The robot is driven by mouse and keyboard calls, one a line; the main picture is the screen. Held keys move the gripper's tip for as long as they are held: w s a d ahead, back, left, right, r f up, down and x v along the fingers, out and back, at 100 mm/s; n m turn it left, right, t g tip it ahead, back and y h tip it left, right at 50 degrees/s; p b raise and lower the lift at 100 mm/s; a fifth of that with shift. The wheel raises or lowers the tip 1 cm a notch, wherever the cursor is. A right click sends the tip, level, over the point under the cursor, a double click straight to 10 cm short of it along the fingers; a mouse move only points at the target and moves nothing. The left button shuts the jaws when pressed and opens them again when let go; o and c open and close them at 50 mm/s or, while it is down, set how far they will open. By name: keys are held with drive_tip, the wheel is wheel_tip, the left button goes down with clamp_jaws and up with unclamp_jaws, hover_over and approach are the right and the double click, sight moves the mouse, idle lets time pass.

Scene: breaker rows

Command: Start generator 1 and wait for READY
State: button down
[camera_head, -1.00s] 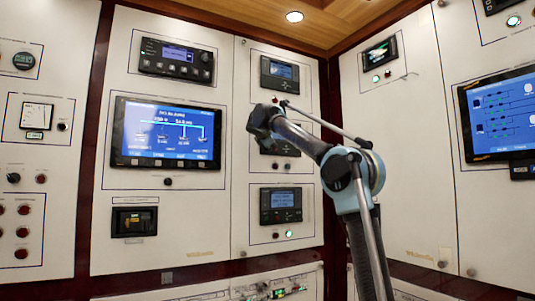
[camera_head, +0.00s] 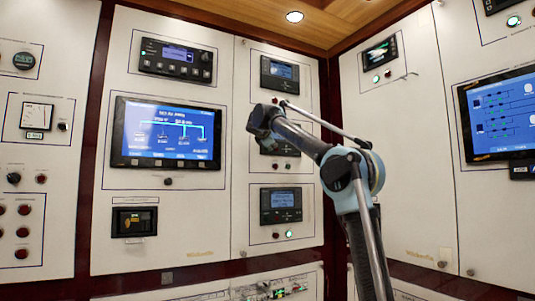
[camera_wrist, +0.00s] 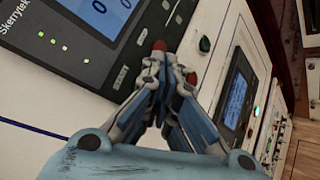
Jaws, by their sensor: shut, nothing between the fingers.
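Three similar dark control modules sit in a column on the middle panel: a top one (camera_head: 279,74), a middle one (camera_head: 287,148) partly hidden by my arm, and a bottom one (camera_head: 280,205). I cannot read which is generator 1, nor any READY text. In the wrist view, my gripper (camera_wrist: 168,62) is shut and empty, its tips beside the lower edge of a module marked Skerrytek (camera_wrist: 80,40), which has lit green lamps and a screen showing zeros. A dark green round button (camera_wrist: 205,44) is just past the fingertips. Whether the tips touch the panel is unclear.
A large blue-lit screen (camera_head: 166,133) is on the panel to the left, and another (camera_head: 502,113) is on the right wall. Another module (camera_wrist: 234,92) with a lit screen lies beyond the fingers in the wrist view. Red knobs (camera_head: 22,231) are at far left.

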drive_tip(key=shift+w+a, duration=0.45)
drive_tip(key=shift+w, duration=0.1)
idle(0.9)
drive_tip(key=shift+s, duration=0.1)
drive_tip(key=shift+s+d, duration=0.45)
drive_tip(key=shift+s, duration=0.15)
idle(0.3)
drive_tip(key=s+d, duration=0.2)
drive_tip(key=s, duration=0.2)
drive_tip(key=shift+s+d, duration=0.1)
drive_tip(key=shift+d, duration=0.3)
idle(0.7)
